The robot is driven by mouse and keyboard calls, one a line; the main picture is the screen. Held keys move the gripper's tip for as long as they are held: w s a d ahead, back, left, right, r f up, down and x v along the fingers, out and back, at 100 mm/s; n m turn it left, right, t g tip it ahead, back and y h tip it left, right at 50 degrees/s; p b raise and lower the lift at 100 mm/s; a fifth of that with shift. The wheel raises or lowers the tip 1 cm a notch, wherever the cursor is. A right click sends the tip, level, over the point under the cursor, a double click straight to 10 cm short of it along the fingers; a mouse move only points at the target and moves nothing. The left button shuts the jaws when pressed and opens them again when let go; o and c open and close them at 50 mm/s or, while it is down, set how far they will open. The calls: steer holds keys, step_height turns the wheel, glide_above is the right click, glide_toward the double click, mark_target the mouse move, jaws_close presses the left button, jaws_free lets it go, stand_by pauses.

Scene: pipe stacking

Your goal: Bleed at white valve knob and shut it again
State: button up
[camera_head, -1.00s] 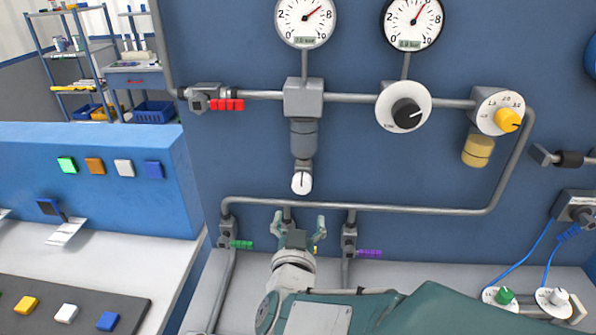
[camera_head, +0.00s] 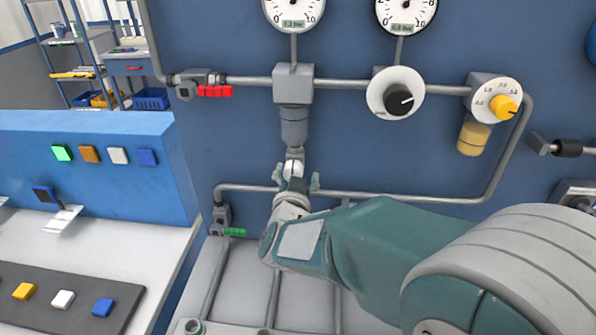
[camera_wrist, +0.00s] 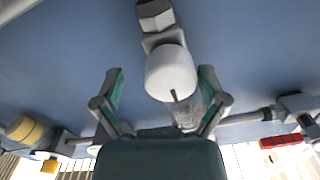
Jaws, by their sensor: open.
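The white valve knob (camera_head: 293,169) sits at the bottom of the grey filter bowl (camera_head: 294,127) on the blue panel. In the wrist view the white knob (camera_wrist: 171,73) with a dark pointer mark lies between and just ahead of my fingers. My gripper (camera_head: 298,184) is open, with one finger on each side of the knob. In the wrist view my gripper (camera_wrist: 160,88) shows a gap between each finger and the knob, wider on the left. Whether a fingertip touches the knob cannot be told.
A pipe with a red-handled valve (camera_head: 214,91) runs above. A black knob on a white dial (camera_head: 400,99) and a yellow knob (camera_head: 503,107) stand to the right. A horizontal pipe (camera_head: 415,198) passes behind my gripper. A green-handled valve (camera_head: 234,232) is lower left.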

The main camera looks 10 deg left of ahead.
steer(key=shift+w+a+f, duration=0.1)
steer(key=shift+a+f, duration=0.05)
steer(key=shift+a, duration=0.75)
steer(key=shift+d, duration=0.3)
steer(key=c, duration=0.9)
steer(key=shift+d, duration=0.3)
steer(key=shift+c, duration=1.2)
steer(key=shift+r, duration=0.2)
steer(key=shift+a, duration=0.15)
